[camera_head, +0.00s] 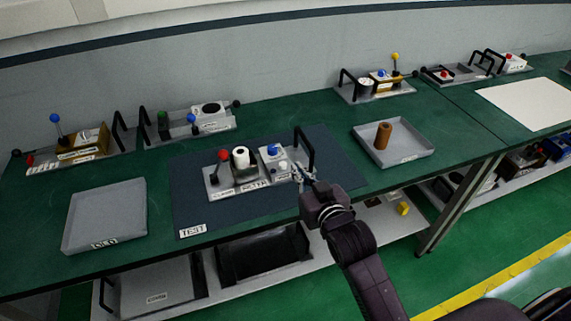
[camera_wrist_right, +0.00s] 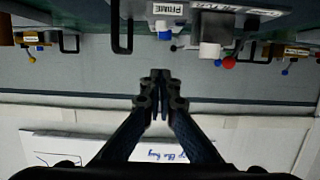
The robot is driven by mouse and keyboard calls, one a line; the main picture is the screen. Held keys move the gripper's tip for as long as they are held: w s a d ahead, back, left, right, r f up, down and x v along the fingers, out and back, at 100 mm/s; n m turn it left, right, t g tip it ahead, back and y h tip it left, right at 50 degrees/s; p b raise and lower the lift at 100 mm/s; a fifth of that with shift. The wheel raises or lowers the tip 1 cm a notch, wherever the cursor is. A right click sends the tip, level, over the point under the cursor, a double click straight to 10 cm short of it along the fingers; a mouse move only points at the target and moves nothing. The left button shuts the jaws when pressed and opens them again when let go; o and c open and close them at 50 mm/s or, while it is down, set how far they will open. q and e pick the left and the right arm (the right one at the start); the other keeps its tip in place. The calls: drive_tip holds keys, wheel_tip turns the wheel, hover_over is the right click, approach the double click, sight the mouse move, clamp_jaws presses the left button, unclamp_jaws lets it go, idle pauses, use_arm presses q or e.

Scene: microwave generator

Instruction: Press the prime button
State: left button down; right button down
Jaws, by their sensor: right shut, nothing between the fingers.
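A grey tray device (camera_head: 241,185) with a black handle stands on the dark TEST mat (camera_head: 190,190). It carries a red-balled lever (camera_head: 223,155), a white cylinder (camera_head: 241,157) and, at the right end, a module with a blue knob (camera_head: 273,149) and a small white button (camera_head: 283,166). In the right wrist view the PRIME label (camera_wrist_right: 167,9) appears upside down, with white and blue parts beside it. My right gripper (camera_head: 301,173) is shut and empty, close to the right end of the device by its handle. Contact cannot be told. My left gripper is out of view.
An empty grey tray (camera_head: 105,210) lies at the left of the green bench. Another tray (camera_head: 405,148) with a brown cylinder (camera_head: 383,136) lies at the right. Several similar devices stand along the back. The device's black handle (camera_head: 309,150) rises near my gripper.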

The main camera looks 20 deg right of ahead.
drive_tip(key=p, duration=0.2)
hover_over(286, 173)
wheel_tip(286, 173, down, 2)
wheel_tip(286, 173, down, 3)
drive_tip(key=shift+f+p, duration=0.1)
drive_tip(key=shift+p, duration=0.4)
drive_tip(key=shift+f, duration=0.6)
